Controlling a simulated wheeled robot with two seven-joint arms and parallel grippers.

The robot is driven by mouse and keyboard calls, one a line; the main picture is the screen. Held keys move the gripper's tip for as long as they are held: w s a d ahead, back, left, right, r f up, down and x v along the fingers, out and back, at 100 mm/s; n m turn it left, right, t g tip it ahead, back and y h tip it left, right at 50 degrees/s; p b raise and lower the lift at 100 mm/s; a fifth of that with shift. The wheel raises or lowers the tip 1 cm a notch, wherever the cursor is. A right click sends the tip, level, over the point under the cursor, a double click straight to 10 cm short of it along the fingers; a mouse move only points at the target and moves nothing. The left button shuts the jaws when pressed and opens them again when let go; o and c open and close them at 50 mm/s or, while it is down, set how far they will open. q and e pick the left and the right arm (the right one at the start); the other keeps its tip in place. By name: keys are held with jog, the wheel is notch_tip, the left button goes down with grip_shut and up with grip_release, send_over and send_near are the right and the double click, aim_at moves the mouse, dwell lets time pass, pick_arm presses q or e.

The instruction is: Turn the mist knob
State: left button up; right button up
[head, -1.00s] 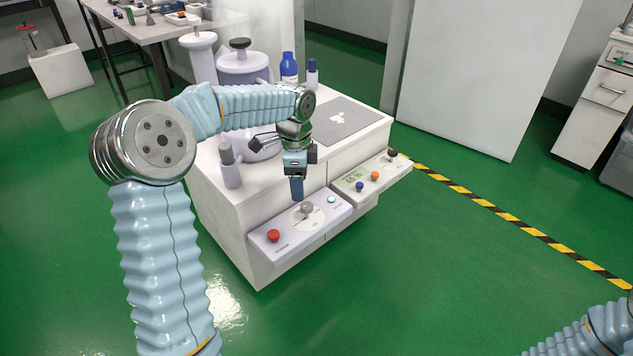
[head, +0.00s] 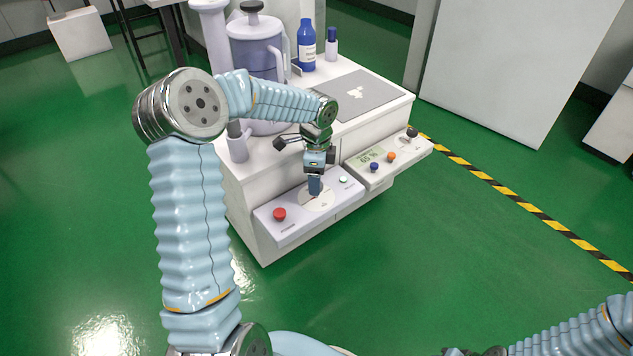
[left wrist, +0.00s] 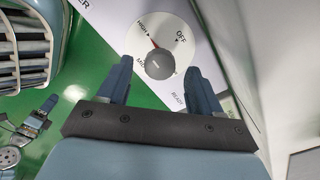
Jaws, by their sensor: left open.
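The mist knob (left wrist: 159,66) is a round grey knob on a white dial plate in the left wrist view. The plate carries the words HIGH, OFF and MID, and a red mark shows just above the knob near HIGH. My left gripper (left wrist: 160,72) is open, with one finger on each side of the knob; contact cannot be told. In the head view the left gripper (head: 315,186) points down over the dial plate (head: 322,203) and hides the knob. A dark piece at the bottom edge, likely my right gripper (head: 474,351), is mostly cut off.
A red button (head: 279,214) and a pale green button (head: 343,180) flank the dial. A second panel with a display (head: 371,155) and small knobs sits to the right. A white-and-purple vessel (head: 258,50), bottles (head: 306,45) and a grey mat (head: 362,95) stand behind.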

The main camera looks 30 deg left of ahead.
pick_arm(q)
jog(key=shift+f, duration=0.7)
jog(key=c, duration=1.1)
jog(key=shift+o, duration=0.2)
